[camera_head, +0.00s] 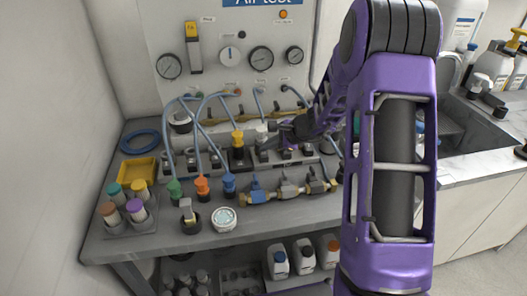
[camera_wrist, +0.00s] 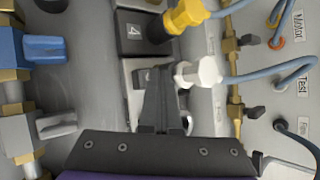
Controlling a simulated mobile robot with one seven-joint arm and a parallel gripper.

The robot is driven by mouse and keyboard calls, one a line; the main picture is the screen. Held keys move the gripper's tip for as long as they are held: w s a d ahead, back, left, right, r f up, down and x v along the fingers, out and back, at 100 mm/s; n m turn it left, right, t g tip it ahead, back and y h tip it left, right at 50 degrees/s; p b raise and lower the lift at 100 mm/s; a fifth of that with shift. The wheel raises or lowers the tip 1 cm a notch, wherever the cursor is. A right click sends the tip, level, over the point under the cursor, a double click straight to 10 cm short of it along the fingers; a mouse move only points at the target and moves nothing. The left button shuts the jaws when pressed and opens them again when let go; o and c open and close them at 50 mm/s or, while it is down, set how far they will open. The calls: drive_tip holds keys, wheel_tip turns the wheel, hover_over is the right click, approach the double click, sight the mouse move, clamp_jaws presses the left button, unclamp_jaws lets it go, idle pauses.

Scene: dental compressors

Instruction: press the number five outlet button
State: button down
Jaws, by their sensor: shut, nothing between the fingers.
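In the head view my gripper (camera_head: 278,132) is beside the white connector (camera_head: 261,132), right of the yellow connector (camera_head: 237,138).
Blue hoses (camera_head: 202,105) arch from the manifold to the gauge panel (camera_head: 220,40). Valves with blue and grey handles (camera_head: 257,190) lie in front. Coloured connectors (camera_head: 202,186), a yellow tray (camera_head: 139,169) and a round gauge (camera_head: 224,218) stand left and front. A sink (camera_head: 465,125) is at right.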

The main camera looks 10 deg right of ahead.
drive_tip(key=shift+r+p, duration=0.4)
drive_tip(key=shift+r, duration=0.35)
drive_tip(key=shift+r+p, duration=1.75)
drive_tip(key=shift+r, duration=0.85)
